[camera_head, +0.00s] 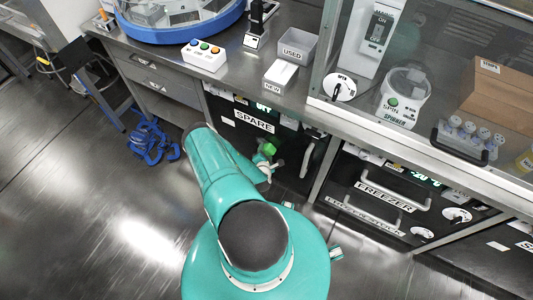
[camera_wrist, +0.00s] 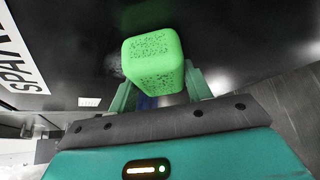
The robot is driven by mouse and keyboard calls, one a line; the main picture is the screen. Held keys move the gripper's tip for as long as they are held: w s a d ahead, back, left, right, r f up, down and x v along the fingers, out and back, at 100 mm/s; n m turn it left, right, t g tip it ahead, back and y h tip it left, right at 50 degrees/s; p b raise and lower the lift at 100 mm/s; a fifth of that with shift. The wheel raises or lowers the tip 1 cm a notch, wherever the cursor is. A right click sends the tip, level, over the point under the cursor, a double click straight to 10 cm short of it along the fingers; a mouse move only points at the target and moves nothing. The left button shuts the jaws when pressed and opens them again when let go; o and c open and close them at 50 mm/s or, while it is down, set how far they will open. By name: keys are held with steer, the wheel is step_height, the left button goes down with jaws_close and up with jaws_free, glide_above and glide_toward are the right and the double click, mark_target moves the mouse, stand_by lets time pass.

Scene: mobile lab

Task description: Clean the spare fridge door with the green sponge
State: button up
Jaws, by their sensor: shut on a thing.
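The green sponge (camera_wrist: 153,60) is a block with dark pores, held between the fingers of my gripper (camera_wrist: 158,92) in the wrist view. It also shows small and bright in the head view (camera_head: 269,149), at the end of my arm. My gripper (camera_head: 265,163) is shut on it. The spare fridge door (camera_head: 240,122) is black, with a white SPARE label and a handle on its right side. The sponge is in front of the door below the label; I cannot tell whether it touches. In the wrist view a greyish smudge shows on the dark door beside the sponge.
The freezer (camera_head: 385,196) stands right of the spare fridge. Above are the steel counter (camera_head: 225,82) with a button box (camera_head: 204,54), USED bin (camera_head: 298,46) and NEW box (camera_head: 281,75), and a glass enclosure. Blue coiled tubing (camera_head: 152,142) lies at left.

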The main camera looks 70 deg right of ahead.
steer(key=shift+w+d, duration=0.15)
steer(key=shift+w, duration=0.8)
steer(key=shift+w+d, duration=0.1)
steer(key=shift+w, duration=0.85)
steer(key=shift+w+d+r, duration=0.1)
steer(key=shift+w+d, duration=0.1)
steer(key=shift+w, duration=0.5)
steer(key=shift+w+d, duration=0.15)
steer(key=shift+w, duration=0.55)
steer(key=shift+w+r, duration=0.1)
steer(key=shift+r, duration=0.15)
steer(key=shift+a+r, duration=0.1)
steer(key=shift+s+a, duration=0.2)
steer(key=shift+s, duration=1.1)
steer(key=shift+s+a, duration=0.15)
steer(key=shift+s, duration=1.1)
steer(key=shift+s+a, duration=0.1)
steer(key=shift+s, duration=1.3)
steer(key=shift+w, duration=2.15)
steer(key=shift+w+d, duration=0.3)
steer(key=shift+w, duration=0.6)
steer(key=shift+w+d, duration=0.3)
steer(key=shift+w, duration=0.6)
